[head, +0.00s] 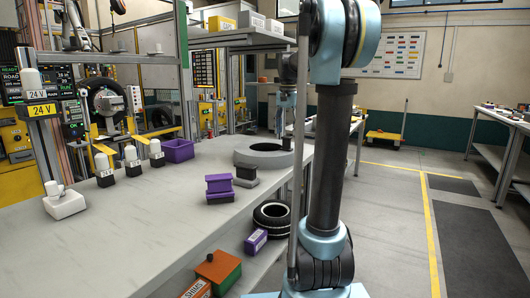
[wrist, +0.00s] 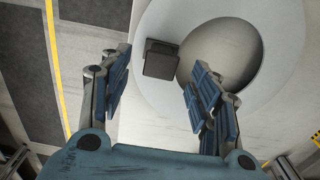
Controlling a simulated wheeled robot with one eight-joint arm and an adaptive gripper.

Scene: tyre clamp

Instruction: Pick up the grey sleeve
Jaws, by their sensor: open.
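A small dark grey square-topped piece, which looks like the grey sleeve (wrist: 161,58), sits on the rim of a pale grey ring (wrist: 225,100) in the wrist view, beside its round hole. In the head view the ring (head: 250,158) lies at the far end of the bench, and a small dark piece (head: 286,144) shows on it. My gripper (wrist: 158,68) is open above the ring, its fingers spread on either side of the sleeve in the picture, with no visible contact. In the head view my gripper (head: 285,128) hangs over the ring, small and partly hidden by my arm.
A purple flanged block (head: 219,188) and a dark grey one (head: 246,176) stand nearer on the bench (head: 140,230). A purple bin (head: 177,150) and several white-topped bottles stand at left. A tyre (head: 272,215) lies below the bench edge.

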